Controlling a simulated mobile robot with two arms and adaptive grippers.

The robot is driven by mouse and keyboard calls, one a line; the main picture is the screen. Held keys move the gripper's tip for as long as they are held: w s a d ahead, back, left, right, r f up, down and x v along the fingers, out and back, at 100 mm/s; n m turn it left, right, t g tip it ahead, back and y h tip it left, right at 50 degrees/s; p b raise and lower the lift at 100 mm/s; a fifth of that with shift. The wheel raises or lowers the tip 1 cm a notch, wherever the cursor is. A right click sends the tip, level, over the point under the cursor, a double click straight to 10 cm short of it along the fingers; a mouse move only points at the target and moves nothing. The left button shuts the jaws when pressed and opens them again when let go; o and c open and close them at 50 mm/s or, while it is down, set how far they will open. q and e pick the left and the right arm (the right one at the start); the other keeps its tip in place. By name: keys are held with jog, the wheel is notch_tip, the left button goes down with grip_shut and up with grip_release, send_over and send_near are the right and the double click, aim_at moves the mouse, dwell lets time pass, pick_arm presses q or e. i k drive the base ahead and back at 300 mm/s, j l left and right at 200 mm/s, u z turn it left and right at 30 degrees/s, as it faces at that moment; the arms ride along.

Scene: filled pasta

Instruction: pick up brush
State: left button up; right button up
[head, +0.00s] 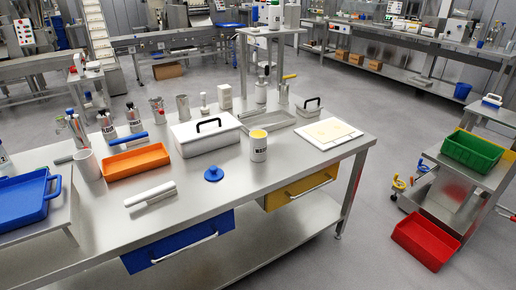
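No item is certain to be the brush at this size. A small white block with a blue handle (492,100), brush-like, rests on a metal surface at the far right. A blue stick-like handle (128,138) lies behind the orange tray (137,162) on the steel table (240,195); its working end is unclear. A white bar-handled tool (150,194) lies near the table's front edge. Neither of my grippers is in view.
On the table are a white lidded box (206,138), a labelled can (258,146), a blue knobbed lid (213,173) and a white board (326,133). A blue tray (22,203) is at left. Green (472,151) and red (426,245) bins are at right. Floor between is open.

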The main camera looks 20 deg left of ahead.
aim_at(161, 192)
jog(key=u, duration=1.35)
